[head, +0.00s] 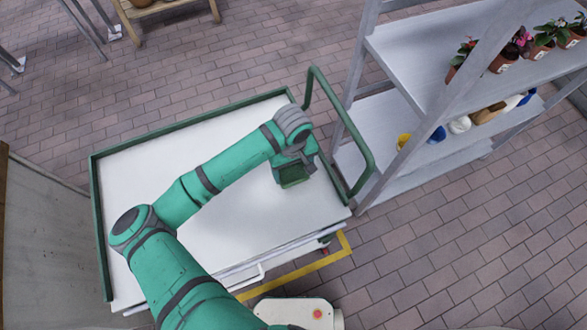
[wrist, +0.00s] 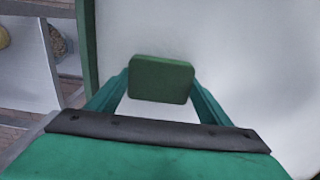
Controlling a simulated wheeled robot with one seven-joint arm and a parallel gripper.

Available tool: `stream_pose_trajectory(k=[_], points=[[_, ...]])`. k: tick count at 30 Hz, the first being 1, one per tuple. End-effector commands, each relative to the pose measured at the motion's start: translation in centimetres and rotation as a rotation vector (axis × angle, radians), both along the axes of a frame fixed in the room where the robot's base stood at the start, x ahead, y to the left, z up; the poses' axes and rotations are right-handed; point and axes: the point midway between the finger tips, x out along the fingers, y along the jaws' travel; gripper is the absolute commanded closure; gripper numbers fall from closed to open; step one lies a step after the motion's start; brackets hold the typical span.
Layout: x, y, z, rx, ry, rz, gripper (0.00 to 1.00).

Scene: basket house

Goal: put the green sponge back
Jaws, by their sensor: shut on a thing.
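The green sponge (wrist: 161,79) is a dark green block with rounded corners, held between the two fingers of my gripper (wrist: 160,88) in the wrist view. In the head view my gripper (head: 294,182) is over the right part of the white cart top (head: 240,208), near the green handle. The sponge also shows there (head: 292,176), below the gripper. I cannot tell whether the sponge touches the cart top or hangs just above it.
The cart top has a green rim and is otherwise bare. A green tubular handle (head: 352,135) rises at its right end. A grey metal shelf (head: 420,55) beyond holds potted plants (head: 504,60) above and several small items, one of them yellow (head: 403,141), below.

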Motion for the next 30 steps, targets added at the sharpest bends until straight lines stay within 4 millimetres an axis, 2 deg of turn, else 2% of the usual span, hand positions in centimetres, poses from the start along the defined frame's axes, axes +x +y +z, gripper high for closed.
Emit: stream_pose_trajectory(k=[5, 6, 8, 9, 20, 23, 30], points=[[0.0, 0.1, -0.3, 0.0, 0.001, 0.002, 0.56], [0.0, 0.1, -0.3, 0.0, 0.001, 0.002, 0.25], [0.0, 0.0, -0.3, 0.0, 0.0, 0.0, 0.11], [0.0, 0.0, -0.3, 0.0, 0.0, 0.0, 0.09], [0.0, -0.1, 0.1, 0.001, -0.001, -0.002, 0.09], [0.0, -0.1, 1.2, -0.001, 0.0, -0.002, 0.09], [0.1, -0.2, 5.8, -0.002, -0.003, -0.003, 0.09]])
